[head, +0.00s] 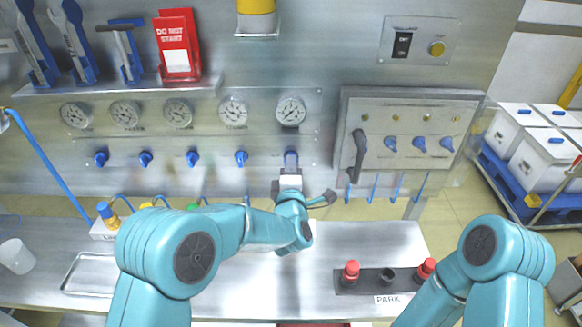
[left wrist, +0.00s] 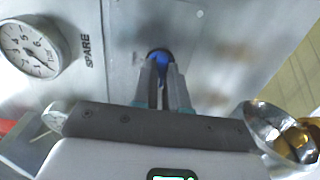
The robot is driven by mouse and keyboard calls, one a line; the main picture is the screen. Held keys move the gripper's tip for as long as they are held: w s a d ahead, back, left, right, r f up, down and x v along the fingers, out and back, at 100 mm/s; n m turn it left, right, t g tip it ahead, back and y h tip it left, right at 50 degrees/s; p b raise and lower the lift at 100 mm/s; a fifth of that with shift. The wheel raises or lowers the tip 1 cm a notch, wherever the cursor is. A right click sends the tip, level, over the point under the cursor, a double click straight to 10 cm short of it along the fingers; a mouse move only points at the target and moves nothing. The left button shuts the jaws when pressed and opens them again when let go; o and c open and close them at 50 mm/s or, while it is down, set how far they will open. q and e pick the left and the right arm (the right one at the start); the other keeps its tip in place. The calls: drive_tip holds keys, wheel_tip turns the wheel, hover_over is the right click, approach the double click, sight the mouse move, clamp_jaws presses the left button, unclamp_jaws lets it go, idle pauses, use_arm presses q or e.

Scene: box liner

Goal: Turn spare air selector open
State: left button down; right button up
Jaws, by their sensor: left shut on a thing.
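The spare air selector is a blue knob (head: 291,155) on the steel panel below the rightmost gauge (head: 291,111). In the left wrist view the blue knob (left wrist: 160,56) sits close to the "SPARE" label and between my fingertips. My left gripper (head: 290,170) faces the panel at this knob. In the left wrist view the left gripper (left wrist: 160,78) has its two fingers close together around the knob, shut on it. The fingers hide much of the knob, so its exact turn is hard to read. My right arm shows at lower right, but its gripper is out of the picture.
Several other blue selectors (head: 241,157) line the panel to the left. A box with a dark lever (head: 359,150) and blue knobs is at the right. A dark holder with red-topped pieces (head: 351,270) stands on the bench near the "PARK" label. Bench space behind it is clear.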

use_arm(q)
drive_tip(key=m+b, duration=0.7)
drive_tip(key=m, duration=1)
drive_tip(key=shift+f+m+b, duration=0.1)
drive_tip(key=shift+m+b, duration=0.3)
idle(0.4)
drive_tip(key=c, duration=1.2)
unclamp_jaws()
drive_tip(key=shift+s, duration=0.1)
drive_tip(key=shift+o, duration=0.2)
